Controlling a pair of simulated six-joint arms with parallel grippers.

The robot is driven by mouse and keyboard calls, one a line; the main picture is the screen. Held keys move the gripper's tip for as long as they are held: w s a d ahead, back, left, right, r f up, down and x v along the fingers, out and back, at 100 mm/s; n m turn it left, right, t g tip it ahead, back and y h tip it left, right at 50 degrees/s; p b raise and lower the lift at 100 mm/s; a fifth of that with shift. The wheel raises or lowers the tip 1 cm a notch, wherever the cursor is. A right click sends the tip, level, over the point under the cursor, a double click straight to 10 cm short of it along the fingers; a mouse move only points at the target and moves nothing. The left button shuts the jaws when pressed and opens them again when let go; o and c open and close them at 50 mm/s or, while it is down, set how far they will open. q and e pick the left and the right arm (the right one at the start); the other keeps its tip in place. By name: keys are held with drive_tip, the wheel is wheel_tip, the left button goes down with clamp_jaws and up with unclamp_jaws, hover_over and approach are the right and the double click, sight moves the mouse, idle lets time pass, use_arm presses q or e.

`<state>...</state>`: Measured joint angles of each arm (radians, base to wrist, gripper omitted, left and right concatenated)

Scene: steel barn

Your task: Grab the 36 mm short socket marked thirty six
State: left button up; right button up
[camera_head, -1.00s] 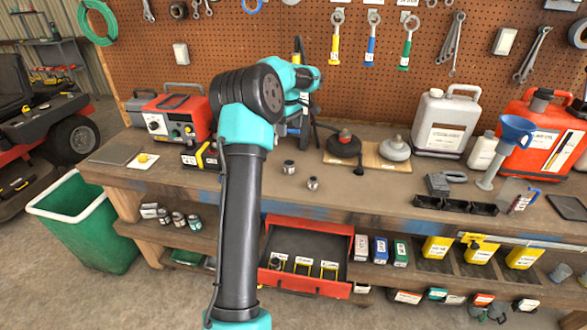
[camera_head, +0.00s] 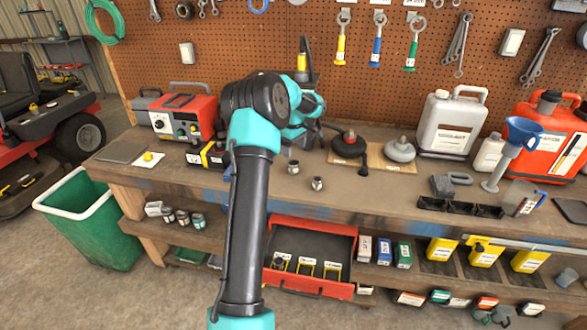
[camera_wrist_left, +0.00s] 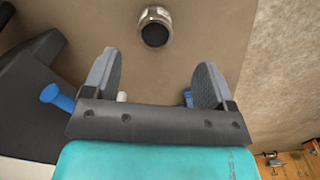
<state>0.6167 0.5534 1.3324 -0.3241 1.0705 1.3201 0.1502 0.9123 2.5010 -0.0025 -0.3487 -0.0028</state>
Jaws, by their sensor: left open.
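Two small metal sockets stand on the bench top, a left one (camera_head: 293,168) and a right one (camera_head: 317,183). Their markings are too small to read. My left arm rises in front of the bench, and its gripper end is mostly hidden in the head view. In the left wrist view my left gripper (camera_wrist_left: 157,62) is open with nothing between its fingers. One metal socket (camera_wrist_left: 155,27) with a dark round opening lies beyond the fingertips, apart from them. I cannot tell which of the two it is. My right gripper is not in view.
Two round-based objects with knobs (camera_head: 349,146) stand right of the sockets. A red charger box (camera_head: 182,118) is at left. A white jug (camera_head: 449,125) and black trays (camera_head: 460,208) are farther right. A red drawer (camera_head: 311,285) sits below. Bench space around the sockets is clear.

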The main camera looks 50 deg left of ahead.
sight(294, 163)
use_arm(q)
wheel_tip(294, 163, down, 3)
drive_tip(key=shift+f, duration=0.1)
idle(0.3)
drive_tip(key=shift+w+a+f, duration=0.1)
drive_tip(key=shift+a+f, duration=0.05)
drive_tip(key=shift+f, duration=1.15)
drive_tip(key=shift+w+a+f, duration=0.1)
drive_tip(key=shift+a+f, duration=0.05)
drive_tip(key=shift+f, duration=1.15)
drive_tip(key=c, duration=1.3)
drive_tip(key=shift+o, duration=0.2)
drive_tip(key=shift+r, duration=0.2)
